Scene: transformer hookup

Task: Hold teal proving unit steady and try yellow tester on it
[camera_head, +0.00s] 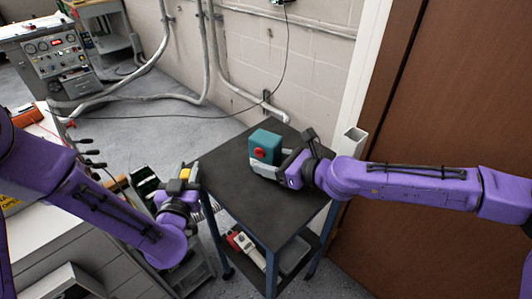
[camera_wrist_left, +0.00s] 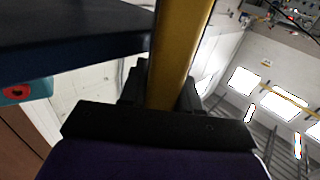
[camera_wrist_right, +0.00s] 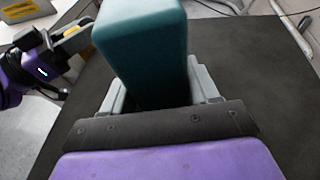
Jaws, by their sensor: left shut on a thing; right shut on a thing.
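The teal proving unit (camera_head: 265,147) stands upright on the black cart top, with a red patch on its face. My right gripper (camera_head: 277,167) is shut on it from the right; the unit fills the jaws in the right wrist view (camera_wrist_right: 145,50). The yellow tester (camera_head: 185,173) is in my left gripper (camera_head: 182,184), which is shut on it left of the cart, apart from the unit. In the left wrist view the tester (camera_wrist_left: 180,50) is a long yellow bar between the fingers. The unit's red-marked face (camera_wrist_left: 15,92) shows at that view's left edge.
The black cart top (camera_head: 235,185) has free room around the unit. A red and white tool (camera_head: 245,247) lies on its lower shelf. A white workbench (camera_head: 50,240) stands at left, a brown door (camera_head: 450,110) at right. Conduits run along the wall behind.

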